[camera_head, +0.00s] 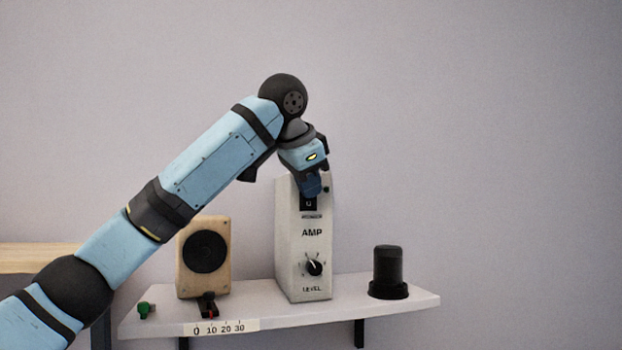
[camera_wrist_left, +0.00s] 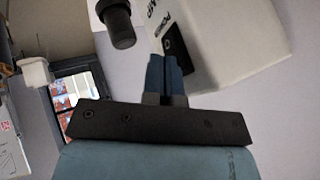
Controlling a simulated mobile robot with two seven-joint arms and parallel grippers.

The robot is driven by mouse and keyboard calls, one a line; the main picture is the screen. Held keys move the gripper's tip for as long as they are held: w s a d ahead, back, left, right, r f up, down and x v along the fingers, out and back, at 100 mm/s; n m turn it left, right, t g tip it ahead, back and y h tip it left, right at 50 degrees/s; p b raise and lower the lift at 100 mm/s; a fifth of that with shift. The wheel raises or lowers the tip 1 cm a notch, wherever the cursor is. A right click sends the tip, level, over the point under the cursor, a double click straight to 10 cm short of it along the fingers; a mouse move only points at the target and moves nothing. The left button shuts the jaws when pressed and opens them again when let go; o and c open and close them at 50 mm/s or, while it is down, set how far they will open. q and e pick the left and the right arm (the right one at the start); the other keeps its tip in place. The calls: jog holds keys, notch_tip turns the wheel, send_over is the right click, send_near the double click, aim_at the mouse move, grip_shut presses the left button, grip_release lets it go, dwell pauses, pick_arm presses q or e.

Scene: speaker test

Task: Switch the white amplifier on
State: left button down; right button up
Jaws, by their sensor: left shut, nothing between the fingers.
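The white amplifier (camera_head: 290,245) stands upright on the shelf, with "AMP" and "LEVEL" on its front. A black level knob (camera_head: 314,266) sits low on it. Its black power switch (camera_head: 308,204) is near the top, partly hidden by my left gripper (camera_head: 313,191). A small dark green spot (camera_head: 327,189) is beside the switch. In the left wrist view my blue fingers (camera_wrist_left: 164,62) are together and empty, their tips close to the switch (camera_wrist_left: 178,46) on the tilted amplifier (camera_wrist_left: 225,35). I cannot tell if they touch it, or which way the switch is set.
A wooden speaker (camera_head: 203,257) stands left of the amplifier, with a black slider (camera_head: 208,305) and a 0 to 30 scale before it. A small green part (camera_head: 146,309) lies at the left end of the shelf (camera_head: 350,302). A black cylinder (camera_head: 388,270) stands at the right.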

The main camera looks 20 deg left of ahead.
jog(key=shift+w+f, duration=0.1)
jog(key=shift+w, duration=0.05)
pick_arm(q)
jog(key=shift+w, duration=0.4)
jog(key=shift+s+r, duration=0.1)
jog(key=shift+r, duration=0.15)
jog(key=shift+s+r, duration=0.25)
jog(key=shift+r, duration=0.4)
pick_arm(e)
jog(key=shift+s, duration=0.5)
pick_arm(q)
jog(key=shift+w+f, duration=0.1)
jog(key=shift+w, duration=0.05)
